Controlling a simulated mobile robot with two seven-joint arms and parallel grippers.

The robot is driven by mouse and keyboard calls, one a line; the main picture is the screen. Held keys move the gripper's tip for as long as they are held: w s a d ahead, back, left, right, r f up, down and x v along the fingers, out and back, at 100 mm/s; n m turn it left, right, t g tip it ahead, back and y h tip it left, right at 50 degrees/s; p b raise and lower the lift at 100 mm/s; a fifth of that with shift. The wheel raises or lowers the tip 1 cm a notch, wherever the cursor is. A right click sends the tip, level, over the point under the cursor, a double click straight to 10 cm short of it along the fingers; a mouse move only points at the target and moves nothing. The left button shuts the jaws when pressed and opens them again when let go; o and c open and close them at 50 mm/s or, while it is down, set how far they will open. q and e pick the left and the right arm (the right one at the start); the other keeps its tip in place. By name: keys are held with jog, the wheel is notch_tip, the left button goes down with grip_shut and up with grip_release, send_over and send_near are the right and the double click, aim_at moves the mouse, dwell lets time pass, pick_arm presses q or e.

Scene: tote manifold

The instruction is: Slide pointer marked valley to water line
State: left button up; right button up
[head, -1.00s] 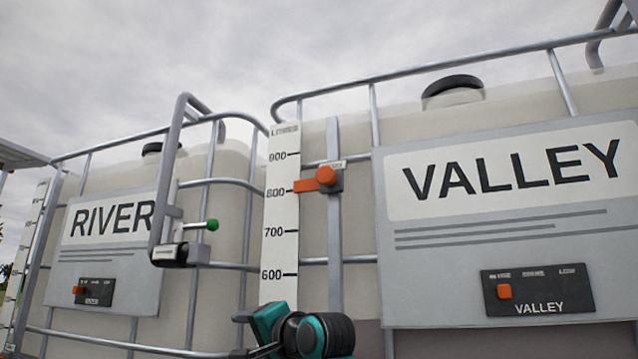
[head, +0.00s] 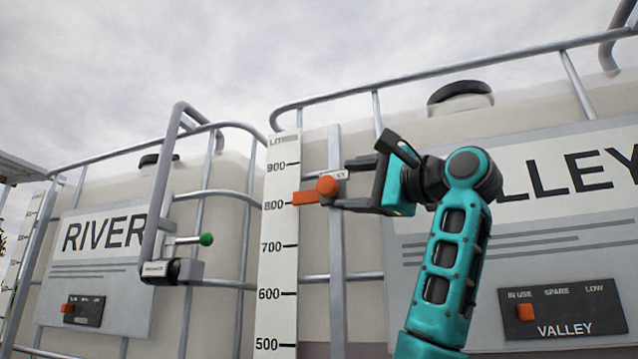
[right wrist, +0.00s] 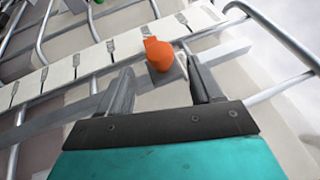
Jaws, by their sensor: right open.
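The orange pointer (head: 312,193) sits on a vertical rail (head: 336,250) in front of the VALLEY tank, with its tip at about 800 on the white litre scale (head: 279,235). A small label on its slider is partly hidden by my finger. My right gripper (head: 352,184) is open, just right of the pointer's round knob, one finger above and one below its level. In the right wrist view the pointer (right wrist: 168,55) stands just beyond and between the open fingertips (right wrist: 160,85). The water line is hard to make out. My left gripper is not in view.
The RIVER tank (head: 105,240) stands at the left. A grey pipe with a green-knobbed valve (head: 206,239) is left of the scale. Metal cage bars (head: 230,283) cross both tanks. A VALLEY switch panel (head: 563,310) is at lower right.

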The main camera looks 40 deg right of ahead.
aim_at(319, 187)
jog(key=p+x, duration=0.2)
jog(key=x, duration=0.6)
jog(key=shift+w, duration=0.4)
grip_shut()
